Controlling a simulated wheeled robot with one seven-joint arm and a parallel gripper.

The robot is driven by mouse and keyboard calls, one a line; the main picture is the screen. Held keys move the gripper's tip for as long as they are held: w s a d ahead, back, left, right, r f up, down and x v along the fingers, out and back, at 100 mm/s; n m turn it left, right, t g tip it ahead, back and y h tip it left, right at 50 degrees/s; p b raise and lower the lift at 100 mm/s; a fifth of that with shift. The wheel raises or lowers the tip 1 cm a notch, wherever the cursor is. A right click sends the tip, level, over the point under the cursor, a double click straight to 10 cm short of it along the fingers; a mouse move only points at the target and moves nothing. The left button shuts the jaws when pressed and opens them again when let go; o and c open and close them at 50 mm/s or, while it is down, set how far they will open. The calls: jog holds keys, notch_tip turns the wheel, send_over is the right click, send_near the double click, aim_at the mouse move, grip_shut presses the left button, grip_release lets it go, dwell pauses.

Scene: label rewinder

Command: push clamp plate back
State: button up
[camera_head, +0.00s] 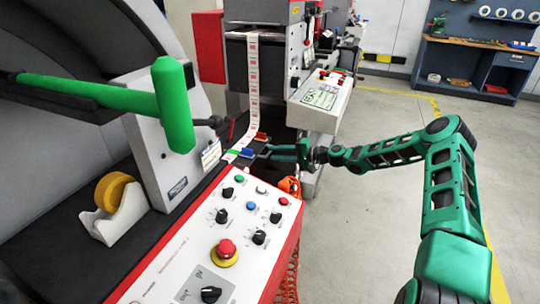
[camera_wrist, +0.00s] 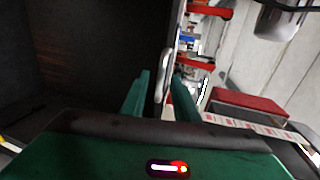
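The clamp area sits at the far end of the machine's dark bed, with a blue part (camera_head: 247,153) and a red part (camera_head: 261,137) beside the label strip. I cannot tell which piece is the clamp plate. My gripper (camera_head: 264,151) reaches in from the right, close to the blue part; contact is unclear. In the wrist view its green fingers (camera_wrist: 160,95) stand apart, with a pale metal bar (camera_wrist: 165,75) showing in the gap. I cannot tell whether the bar touches a finger. Red parts (camera_wrist: 194,66) and a small blue part (camera_wrist: 189,27) lie beyond the fingertips.
The control panel (camera_head: 232,222) with knobs and a red emergency button (camera_head: 224,250) lies in front. The label strip (camera_head: 253,80) rises behind. A tape roll (camera_head: 115,190) stands at left. Open floor lies to the right.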

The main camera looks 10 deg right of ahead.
aim_at(239, 147)
jog(key=shift+x, duration=1.9)
jog(key=shift+c, duration=0.3)
grip_shut()
jog(key=shift+a+f, duration=0.1)
jog(key=x, duration=0.4)
jog(key=r+x, duration=0.1)
jog(key=x, duration=0.4)
jog(key=r+x, duration=0.1)
jog(key=x, duration=0.4)
jog(key=shift+w+a+r, duration=0.1)
jog(key=shift+a+r, duration=0.15)
jog(key=shift+c, duration=1)
grip_release()
jog(key=shift+a, duration=0.1)
jog(key=shift+o, duration=1.3)
jog(key=shift+w+f, duration=0.1)
jog(key=shift+f, duration=0.05)
